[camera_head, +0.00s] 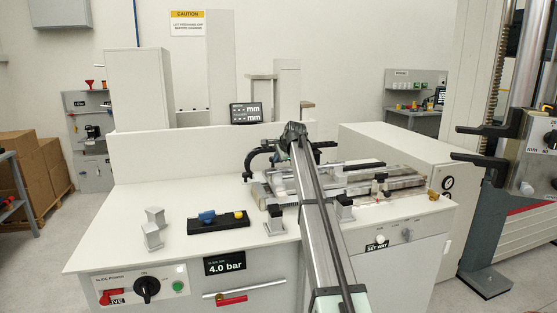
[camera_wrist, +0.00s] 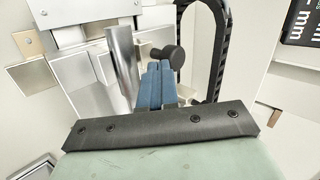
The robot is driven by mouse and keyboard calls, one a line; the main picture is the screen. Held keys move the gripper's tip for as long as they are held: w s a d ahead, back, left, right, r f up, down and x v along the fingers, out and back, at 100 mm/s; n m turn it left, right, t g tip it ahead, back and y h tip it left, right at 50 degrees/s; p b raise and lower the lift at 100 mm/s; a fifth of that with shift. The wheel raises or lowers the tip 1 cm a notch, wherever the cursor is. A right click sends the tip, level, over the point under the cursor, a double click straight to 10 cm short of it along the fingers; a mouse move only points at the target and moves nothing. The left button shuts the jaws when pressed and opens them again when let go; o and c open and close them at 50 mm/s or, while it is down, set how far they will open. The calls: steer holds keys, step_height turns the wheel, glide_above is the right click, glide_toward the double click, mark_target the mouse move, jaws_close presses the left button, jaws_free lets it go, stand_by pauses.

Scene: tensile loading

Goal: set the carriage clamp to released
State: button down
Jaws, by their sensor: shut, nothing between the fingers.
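In the wrist view my gripper (camera_wrist: 157,68) has its two blue fingers together, with nothing seen between them. A dark round knob (camera_wrist: 168,58) on a short stem stands just beyond and to the right of the fingertips; it may be the carriage clamp's handle. A bright metal cylinder (camera_wrist: 122,62) stands just left of the fingers. Whether the fingers touch either is unclear. In the head view the carriage and rail assembly (camera_head: 345,180) lies on the bench, partly covered by my arm. The clamp's setting cannot be read, and my fingers are hidden there.
A black cable chain (camera_wrist: 216,50) arches close at the right of the fingers, and also shows in the head view (camera_head: 256,158). A readout (camera_head: 245,113) stands behind.

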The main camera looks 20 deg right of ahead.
steer(key=w, duration=0.4)
steer(key=shift+w+r, duration=0.1)
steer(key=shift+w, duration=0.05)
steer(key=s, duration=0.4)
steer(key=shift+s+d, duration=0.15)
steer(key=shift+d, duration=0.1)
steer(key=v, duration=1)
steer(key=shift+s+d, duration=0.1)
steer(key=shift+d, duration=0.05)
